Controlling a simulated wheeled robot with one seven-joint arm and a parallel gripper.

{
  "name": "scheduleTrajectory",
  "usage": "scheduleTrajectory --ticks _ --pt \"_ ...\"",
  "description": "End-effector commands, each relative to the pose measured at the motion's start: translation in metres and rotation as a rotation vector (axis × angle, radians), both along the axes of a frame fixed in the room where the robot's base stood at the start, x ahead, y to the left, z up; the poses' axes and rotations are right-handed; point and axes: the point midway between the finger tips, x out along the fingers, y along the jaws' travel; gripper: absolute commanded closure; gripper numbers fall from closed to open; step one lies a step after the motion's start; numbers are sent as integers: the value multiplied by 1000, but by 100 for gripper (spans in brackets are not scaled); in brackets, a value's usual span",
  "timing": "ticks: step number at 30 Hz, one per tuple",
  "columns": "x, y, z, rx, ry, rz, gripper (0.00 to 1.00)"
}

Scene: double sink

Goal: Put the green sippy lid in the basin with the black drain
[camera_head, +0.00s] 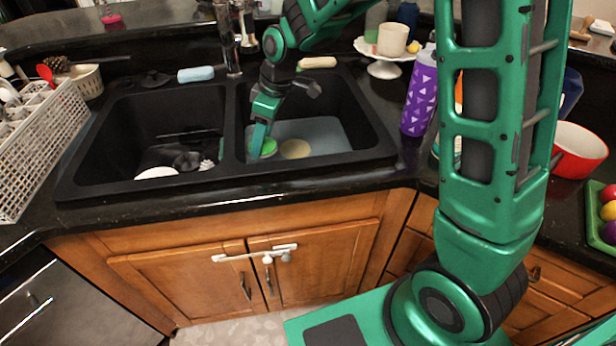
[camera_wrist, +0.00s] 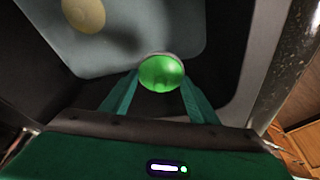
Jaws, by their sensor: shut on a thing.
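The green sippy lid (camera_wrist: 161,73) is a round, bright green piece between the fingertips in the wrist view. In the head view the green lid (camera_head: 267,147) shows low in the right basin. My gripper (camera_wrist: 158,84) is shut on the lid; in the head view my gripper (camera_head: 262,150) reaches down into the right basin (camera_head: 353,118), near its front left. The right basin has a grey bottom. The left basin (camera_head: 145,122) is dark, with a black round piece at its bottom. I cannot tell for sure whether the lid touches the basin floor.
A tan round thing (camera_head: 295,149) lies in the right basin beside the lid. A white dish (camera_head: 156,172) lies in the left basin. A black divider (camera_head: 229,125) separates the basins. The faucet (camera_head: 226,40) stands behind. A purple bottle (camera_head: 419,95) stands right of the sink.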

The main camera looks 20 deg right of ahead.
Motion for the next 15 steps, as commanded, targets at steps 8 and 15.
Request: scheduleTrajectory --ticks 8,15 --pt "-7 -7 -52 -7 -4 -10 70" --pt "-12 -38 -75 -10 -4 -18 70"
